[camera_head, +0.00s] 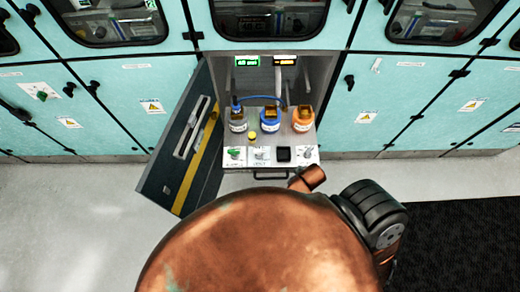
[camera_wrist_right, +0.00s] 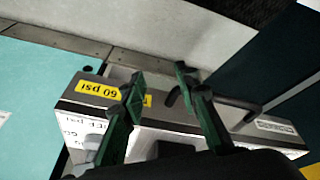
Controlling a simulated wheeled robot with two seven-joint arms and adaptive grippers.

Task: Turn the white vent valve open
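A pull-out shelf (camera_head: 213,158) carries a row of small controls along its front. A pale valve (camera_head: 305,153) on a white plate is at the right end; another pale valve (camera_head: 262,153) is left of centre. I cannot read which plate says vent. A green-handled valve (camera_head: 234,153) is at the left end. In the right wrist view, a whitish valve part (camera_wrist_right: 90,143) shows beside a white plate at lower left. My right gripper (camera_wrist_right: 160,80) has its green fingers apart over the shelf front; nothing is visibly gripped. My left gripper is not in view.
Bottles with blue (camera_head: 271,122) and orange (camera_head: 303,121) labels stand behind the controls, with a yellow knob (camera_head: 252,136) near them. The dark cabinet door (camera_head: 180,150) hangs open at left. A dark handle (camera_head: 270,176) projects from the shelf front. The floor is clear.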

